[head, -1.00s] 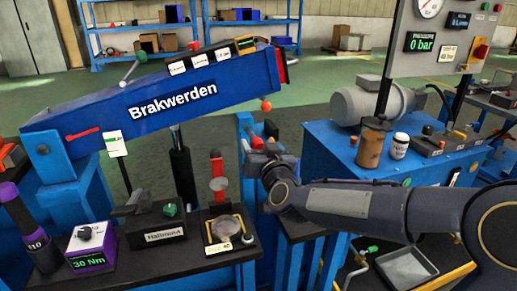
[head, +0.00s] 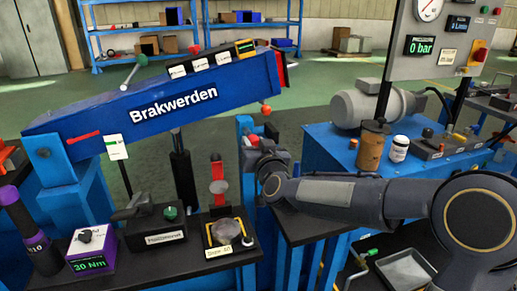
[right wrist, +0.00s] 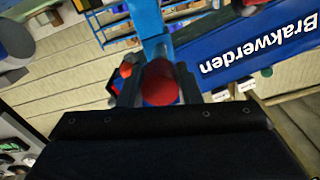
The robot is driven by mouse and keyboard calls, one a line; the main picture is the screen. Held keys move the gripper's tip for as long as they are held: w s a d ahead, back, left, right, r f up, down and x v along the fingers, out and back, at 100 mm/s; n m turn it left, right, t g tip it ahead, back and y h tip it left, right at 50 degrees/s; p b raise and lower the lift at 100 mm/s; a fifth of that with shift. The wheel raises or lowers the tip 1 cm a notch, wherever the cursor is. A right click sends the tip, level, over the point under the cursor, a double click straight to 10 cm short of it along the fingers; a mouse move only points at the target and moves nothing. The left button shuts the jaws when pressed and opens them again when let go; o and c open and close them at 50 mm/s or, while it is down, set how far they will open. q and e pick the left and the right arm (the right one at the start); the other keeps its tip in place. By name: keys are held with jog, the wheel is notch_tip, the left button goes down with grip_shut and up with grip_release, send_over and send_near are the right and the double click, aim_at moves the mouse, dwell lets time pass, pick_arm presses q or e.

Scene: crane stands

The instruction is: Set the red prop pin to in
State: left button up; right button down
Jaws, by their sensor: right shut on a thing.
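In the right wrist view a round red knob, which looks like the head of the red prop pin (right wrist: 160,86), sits between the two dark fingers of my right gripper (right wrist: 158,92). The fingers are shut on it. In the head view my right gripper (head: 262,152) is at the blue upright post (head: 244,135), under the high end of the tilted blue boom (head: 185,100) marked "Brakwerden". Only a little red shows there; the gripper hides most of the pin, and I cannot tell how deep it sits. My left gripper is not in view.
A black bench at the front carries a purple box (head: 90,245), a black lever box (head: 155,227) and a tray with a round dish (head: 226,232). A blue cabinet (head: 325,150) with a grey motor (head: 365,105) stands right, close behind my right arm.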

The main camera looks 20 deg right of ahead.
aim_at(249, 132)
jog(key=w, duration=0.5)
jog(key=shift+w+p, duration=0.2)
jog(key=shift+p, duration=0.2)
jog(key=c, duration=1.1)
grip_release()
jog(key=shift+a, duration=0.1)
jog(key=shift+o, duration=0.2)
jog(key=s, duration=0.8)
